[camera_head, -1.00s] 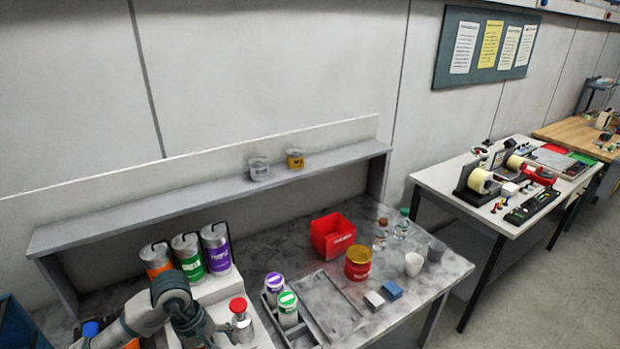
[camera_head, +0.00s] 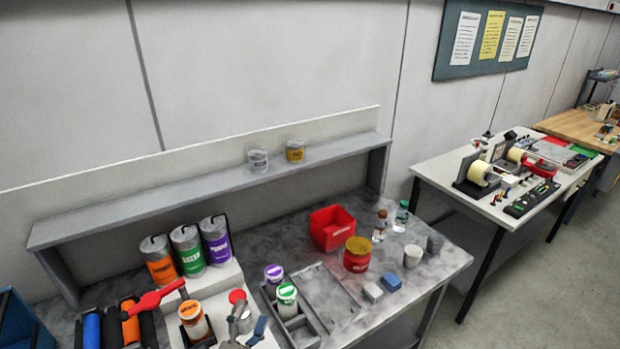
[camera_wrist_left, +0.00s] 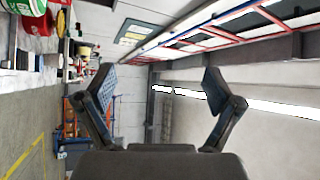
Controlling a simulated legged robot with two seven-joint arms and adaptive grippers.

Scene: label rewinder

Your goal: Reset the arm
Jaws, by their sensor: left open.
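My left gripper (camera_head: 248,325) shows at the bottom edge of the head view, beside the red-topped container (camera_head: 238,297). Its two fingers are spread, and most of the arm is out of frame. In the left wrist view the left gripper (camera_wrist_left: 160,84) is open with nothing between its fingers. That view looks along the room, turned on its side, past the fingers. My right gripper is in neither view.
Orange, green and purple labelled cans (camera_head: 189,253) stand at the left. A tray (camera_head: 326,298), a red bin (camera_head: 332,228), a red jar (camera_head: 357,254) and a white cup (camera_head: 413,256) are on the marbled bench. A shelf (camera_head: 210,186) runs behind.

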